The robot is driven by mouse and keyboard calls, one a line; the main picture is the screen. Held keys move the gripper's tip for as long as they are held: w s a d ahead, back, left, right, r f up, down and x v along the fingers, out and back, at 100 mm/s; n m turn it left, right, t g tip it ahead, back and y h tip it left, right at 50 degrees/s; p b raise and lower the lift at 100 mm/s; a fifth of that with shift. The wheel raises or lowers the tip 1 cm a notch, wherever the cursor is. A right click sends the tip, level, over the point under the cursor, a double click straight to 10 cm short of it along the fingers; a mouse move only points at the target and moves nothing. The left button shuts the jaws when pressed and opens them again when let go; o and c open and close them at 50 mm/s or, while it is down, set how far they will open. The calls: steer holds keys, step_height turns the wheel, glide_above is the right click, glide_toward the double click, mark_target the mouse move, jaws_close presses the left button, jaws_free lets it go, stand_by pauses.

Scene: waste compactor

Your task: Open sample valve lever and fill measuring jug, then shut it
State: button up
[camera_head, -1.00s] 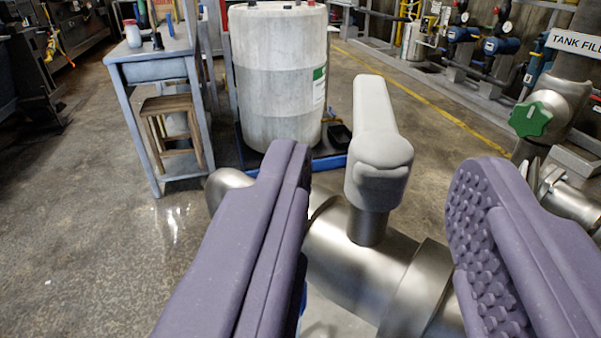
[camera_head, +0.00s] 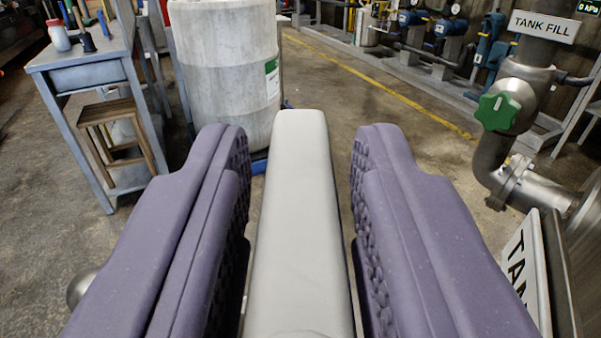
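The valve lever (camera_head: 298,220) is a pale grey handle that runs from the bottom centre of the picture away from me. My gripper (camera_head: 301,145) is around it, one purple padded finger on each side. A narrow gap shows between the lever and each finger, so the gripper is open and not clamped on it. The lever and fingers hide most of the valve body and pipe; a bit of metal pipe end (camera_head: 80,288) shows at the lower left. I see no measuring jug.
A green handwheel (camera_head: 497,112) sits on the tank fill pipe at the right, with a sign (camera_head: 543,27) above it. A second sign (camera_head: 522,277) is close at the lower right. A pale drum (camera_head: 228,70), a blue-grey table (camera_head: 85,63) and a wooden stool (camera_head: 115,130) stand behind, left.

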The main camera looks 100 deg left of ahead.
jaws_close()
steer(key=shift+r+m+t+p, duration=0.1)
steer(key=shift+m+t+p, duration=0.2)
steer(key=shift+t, duration=0.1)
steer(key=m+t, duration=0.1)
steer(key=t+p, duration=0.1)
steer(key=shift+w+m+t, duration=0.35)
steer(key=shift+m+t, duration=0.05)
steer(key=shift+w+d+m+t+h+b, duration=0.1)
steer(key=shift+w+m+t+h+b, duration=0.2)
steer(key=shift+m+t, duration=0.8)
steer(key=shift+w+d+m+t+h+b, duration=0.1)
steer(key=shift+w+m+t+h, duration=0.3)
steer(key=shift+t, duration=1.1)
steer(key=shift+s+m, duration=0.1)
steer(key=shift+m, duration=0.2)
steer(key=shift+o, duration=1.8)
jaws_free()
steer(key=shift+d, duration=0.1)
